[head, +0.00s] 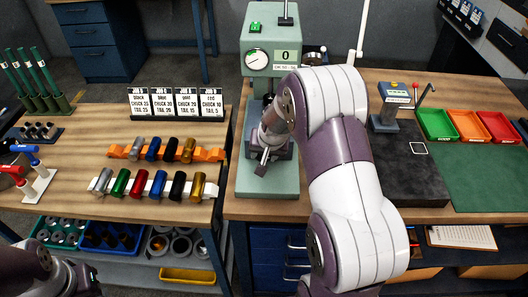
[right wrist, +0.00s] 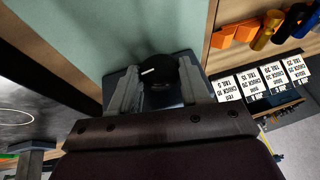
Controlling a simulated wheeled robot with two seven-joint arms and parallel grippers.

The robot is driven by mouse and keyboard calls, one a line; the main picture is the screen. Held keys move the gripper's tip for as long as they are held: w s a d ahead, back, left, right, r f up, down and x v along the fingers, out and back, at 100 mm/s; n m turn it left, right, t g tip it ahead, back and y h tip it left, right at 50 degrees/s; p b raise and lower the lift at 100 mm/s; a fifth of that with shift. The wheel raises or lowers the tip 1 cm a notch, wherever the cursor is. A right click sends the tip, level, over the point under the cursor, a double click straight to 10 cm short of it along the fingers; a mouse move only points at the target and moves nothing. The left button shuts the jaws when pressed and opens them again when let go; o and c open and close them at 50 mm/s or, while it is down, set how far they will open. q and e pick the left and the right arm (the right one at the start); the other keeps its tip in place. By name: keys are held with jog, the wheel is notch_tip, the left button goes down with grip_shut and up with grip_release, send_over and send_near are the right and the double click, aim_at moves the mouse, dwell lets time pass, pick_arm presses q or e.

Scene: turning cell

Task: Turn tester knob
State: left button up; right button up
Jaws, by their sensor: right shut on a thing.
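The green tester (head: 258,63) stands at the left end of the right-hand bench, with a dial, a display reading 0 and a green button on its head. Its knob (right wrist: 158,70) is black and round with a white mark, seen in the right wrist view against a pale green surface. My right gripper (right wrist: 160,92) has one finger on each side of the knob and is shut on it. In the head view my right gripper (head: 264,158) is at the tester's front and the knob is hidden. My left gripper (head: 82,280) is at the bottom left, partly cut off, away from the tester.
On the left bench, coloured cylinders lie in an orange rack (head: 119,151) and a white rack (head: 151,195), with job cards (head: 177,103) behind. Right of my right arm are a dark plate (head: 405,175), a small grey device (head: 384,122) and green, red and orange trays (head: 436,124).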

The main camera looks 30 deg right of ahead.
jog(key=o, duration=1)
jog(key=shift+o, duration=0.2)
jog(key=shift+r, duration=0.1)
jog(key=b+v, duration=0.1)
jog(key=v, duration=1.1)
jog(key=shift+r, duration=0.25)
jog(key=shift+a, duration=0.1)
